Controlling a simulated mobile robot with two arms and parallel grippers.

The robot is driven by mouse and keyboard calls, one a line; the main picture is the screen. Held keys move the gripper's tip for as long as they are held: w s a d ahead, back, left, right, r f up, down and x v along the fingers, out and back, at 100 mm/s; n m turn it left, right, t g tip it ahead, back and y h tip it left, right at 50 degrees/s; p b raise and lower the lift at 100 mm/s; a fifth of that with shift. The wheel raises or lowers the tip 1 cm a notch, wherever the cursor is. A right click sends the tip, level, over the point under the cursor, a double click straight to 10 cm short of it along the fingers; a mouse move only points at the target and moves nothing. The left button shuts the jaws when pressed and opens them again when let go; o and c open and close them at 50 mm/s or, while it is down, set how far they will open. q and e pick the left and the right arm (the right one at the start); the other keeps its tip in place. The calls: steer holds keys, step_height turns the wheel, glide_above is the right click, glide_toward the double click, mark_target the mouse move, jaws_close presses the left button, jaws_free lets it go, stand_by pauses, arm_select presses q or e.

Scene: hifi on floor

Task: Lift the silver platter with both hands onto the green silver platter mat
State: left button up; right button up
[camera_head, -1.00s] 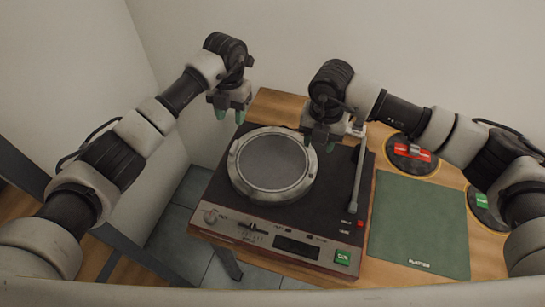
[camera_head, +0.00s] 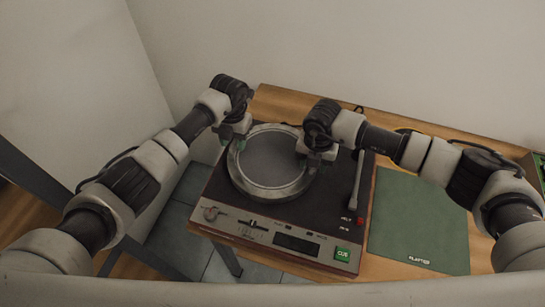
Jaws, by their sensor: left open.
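The silver platter (camera_head: 270,190) is a round disc with a bright rim and a dark grey top. It sits on the turntable (camera_head: 325,215). The green mat (camera_head: 415,235) lies flat on the table to the right of the turntable. My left gripper (camera_head: 238,140) is open at the platter's upper left rim. My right gripper (camera_head: 314,162) is at the platter's upper right rim; its fingers are partly hidden, and I cannot tell whether they are open or touching the rim.
The tonearm (camera_head: 357,180) stands along the turntable's right side. A green button (camera_head: 343,255) is at its front right corner. The wooden table (camera_head: 280,100) shows bare behind the turntable. My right arm crosses above the table's right part.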

arm_select(q)
jaws_close()
arm_select(e)
jaws_close()
arm_select(q)
steer(key=shift+r, duration=0.2)
arm_select(e)
steer(key=shift+r, duration=0.2)
